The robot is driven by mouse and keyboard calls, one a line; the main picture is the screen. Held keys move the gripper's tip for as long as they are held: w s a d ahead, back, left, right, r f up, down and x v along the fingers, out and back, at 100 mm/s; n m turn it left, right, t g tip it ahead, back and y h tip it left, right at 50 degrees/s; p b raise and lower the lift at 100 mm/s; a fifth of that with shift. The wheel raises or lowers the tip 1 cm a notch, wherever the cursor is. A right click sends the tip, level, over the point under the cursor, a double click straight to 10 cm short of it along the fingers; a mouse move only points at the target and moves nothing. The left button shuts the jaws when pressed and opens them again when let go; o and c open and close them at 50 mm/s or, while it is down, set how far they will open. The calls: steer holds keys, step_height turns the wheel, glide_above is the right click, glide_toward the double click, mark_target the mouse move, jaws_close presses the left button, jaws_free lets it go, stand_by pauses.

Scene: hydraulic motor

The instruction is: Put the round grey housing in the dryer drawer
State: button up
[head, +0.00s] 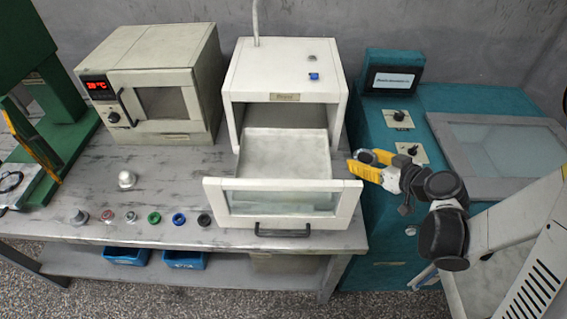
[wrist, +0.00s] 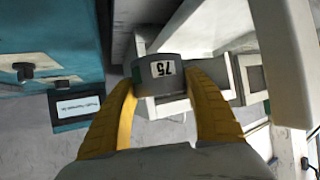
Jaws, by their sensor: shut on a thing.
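My gripper (head: 368,165) is shut on a grey housing, which shows small and dark between the yellow fingers in the head view. In the wrist view the housing (wrist: 158,88) sits between both fingertips (wrist: 162,80) and bears a white label reading 75. The dryer (head: 290,70) is a white box at the centre of the bench, with its drawer (head: 282,220) pulled open towards the front. The drawer has a white front with a window and a dark handle; its visible floor looks empty. My gripper is just right of the drawer in the head view, apart from it.
A teal machine (head: 365,200) with a display stands right of the dryer. A small oven (head: 160,85) stands left. A silver domed part (head: 127,180) and a row of small parts, including a green ring (head: 154,218), lie on the left bench. Blue bins (head: 185,260) are below.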

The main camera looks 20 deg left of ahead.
steer(key=a+r+n+g+y+p, duration=0.1)
steer(key=a+r+n+g+y, duration=0.3)
steer(key=a+r+n+g, duration=0.15)
steer(key=n+g+b, duration=0.4)
steer(key=n+b, duration=0.1)
steer(key=b, duration=0.2)
glide_above(294, 177)
steer(key=shift+m, duration=0.25)
step_height(294, 177, down, 11)
steer(key=shift+a, duration=0.15)
step_height(294, 177, down, 4)
steer(key=shift+w+f+b, duration=0.1)
steer(key=shift+b, duration=0.9)
steer(key=o, duration=1.4)
